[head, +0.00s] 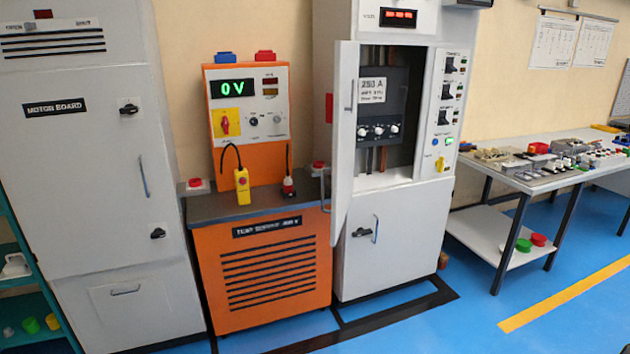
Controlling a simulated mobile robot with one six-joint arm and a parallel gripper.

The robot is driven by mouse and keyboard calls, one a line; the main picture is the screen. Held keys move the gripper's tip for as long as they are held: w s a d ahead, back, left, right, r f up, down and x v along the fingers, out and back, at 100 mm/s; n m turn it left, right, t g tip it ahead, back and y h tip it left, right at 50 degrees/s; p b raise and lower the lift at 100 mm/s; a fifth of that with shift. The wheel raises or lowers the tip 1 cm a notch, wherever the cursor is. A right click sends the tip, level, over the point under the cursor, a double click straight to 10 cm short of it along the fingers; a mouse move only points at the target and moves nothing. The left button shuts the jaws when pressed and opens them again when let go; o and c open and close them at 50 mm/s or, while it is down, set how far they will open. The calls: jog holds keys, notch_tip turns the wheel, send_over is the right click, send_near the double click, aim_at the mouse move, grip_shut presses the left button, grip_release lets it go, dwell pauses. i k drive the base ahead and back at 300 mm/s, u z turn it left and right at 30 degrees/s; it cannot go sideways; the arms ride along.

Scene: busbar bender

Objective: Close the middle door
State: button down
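The middle door (343,150) of the tall light-grey cabinet (420,180) stands open. It is hinged at the left and swung outward, so I see it at a steep angle. A slim bar handle (350,95) shows on it. Behind it the middle compartment (408,110) is exposed, with a dark breaker unit (385,105) marked 250 A and copper-coloured bars. The lower door (378,240) of the same cabinet is closed, with a black latch and a bar handle. My gripper is not in view.
An orange test bench (270,270) with a dark worktop stands left of the cabinet, close to the open door. A grey motor board cabinet (85,180) is further left. A table (545,180) with parts stands right. Blue floor (455,325) in front is clear.

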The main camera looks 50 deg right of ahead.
aim_at(345, 52)
jog(key=z, duration=0.05)
jog(key=i, duration=1)
jog(key=u, duration=0.05)
